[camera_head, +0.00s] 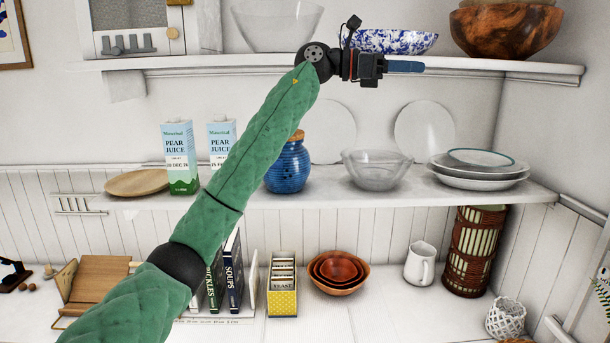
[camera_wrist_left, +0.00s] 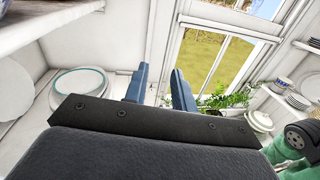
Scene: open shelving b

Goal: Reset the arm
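My left arm (camera_head: 245,150), in a green sleeve, reaches up from the lower left across the shelves in the head view. Its gripper (camera_head: 406,66) is level with the top shelf edge, pointing right, below the blue-and-white bowl in the picture. In the left wrist view, the two blue fingers of this gripper (camera_wrist_left: 160,86) stand apart with nothing between them. My right gripper is not visible. A green sleeved arm part (camera_wrist_left: 292,152) shows at the lower right of the wrist view.
The top shelf (camera_head: 210,62) holds a blue-and-white bowl (camera_head: 393,41) and a wooden bowl (camera_head: 505,30). The middle shelf holds juice cartons (camera_head: 180,158), a blue jar (camera_head: 287,169), a glass bowl (camera_head: 376,170) and plates (camera_head: 478,180). A window (camera_wrist_left: 215,60) shows ahead of the gripper.

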